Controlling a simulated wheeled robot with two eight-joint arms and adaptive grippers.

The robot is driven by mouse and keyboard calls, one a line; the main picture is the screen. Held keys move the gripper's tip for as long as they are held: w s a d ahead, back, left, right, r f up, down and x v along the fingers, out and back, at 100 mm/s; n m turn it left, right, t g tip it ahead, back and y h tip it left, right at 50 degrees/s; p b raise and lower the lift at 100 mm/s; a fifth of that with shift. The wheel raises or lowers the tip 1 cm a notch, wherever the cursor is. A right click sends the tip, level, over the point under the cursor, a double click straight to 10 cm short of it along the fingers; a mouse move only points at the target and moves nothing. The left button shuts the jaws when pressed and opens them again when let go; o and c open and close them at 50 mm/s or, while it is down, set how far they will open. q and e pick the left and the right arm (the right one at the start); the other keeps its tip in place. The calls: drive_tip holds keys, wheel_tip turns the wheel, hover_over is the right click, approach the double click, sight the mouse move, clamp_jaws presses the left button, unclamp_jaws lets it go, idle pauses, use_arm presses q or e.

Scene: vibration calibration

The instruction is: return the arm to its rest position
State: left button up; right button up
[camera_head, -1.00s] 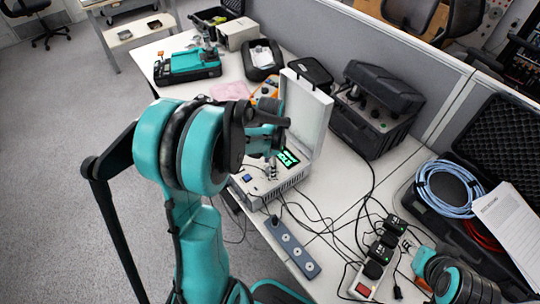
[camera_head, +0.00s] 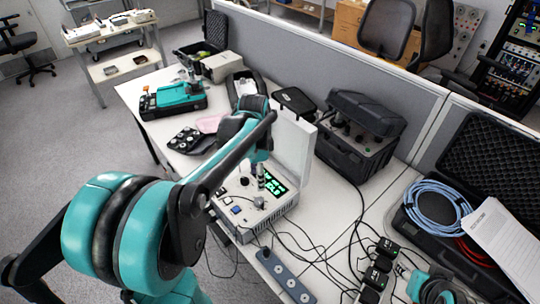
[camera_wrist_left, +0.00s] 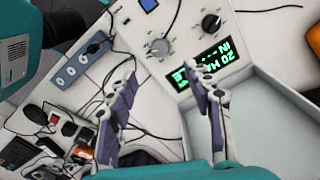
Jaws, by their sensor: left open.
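My left arm (camera_head: 130,235) comes in from the lower left and reaches over the table to the white calibration box (camera_head: 240,225). The box has its lid raised and a green lit display (camera_head: 272,182). My left gripper (camera_wrist_left: 163,95) is open and empty in the left wrist view, its two fingers apart above the box's front side. The box's panel with knobs and the display (camera_wrist_left: 205,62) shows beyond the fingers. In the head view the gripper is small and partly hidden by my arm.
A grey power strip (camera_head: 285,274) and loose cables lie in front of the box. A black case (camera_head: 360,140) stands behind it to the right. An open case with blue cable (camera_head: 436,208) is at the right. A teal device (camera_head: 175,98) sits at the far left end.

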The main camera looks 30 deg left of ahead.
use_arm(q)
drive_tip(key=s+d+r+n+t, duration=0.1)
drive_tip(key=s+d+n+t, duration=0.6)
drive_tip(key=s+d+n, duration=0.2)
drive_tip(key=shift+s+d+r, duration=0.4)
drive_tip(key=shift+s+d, duration=0.7)
idle(1.2)
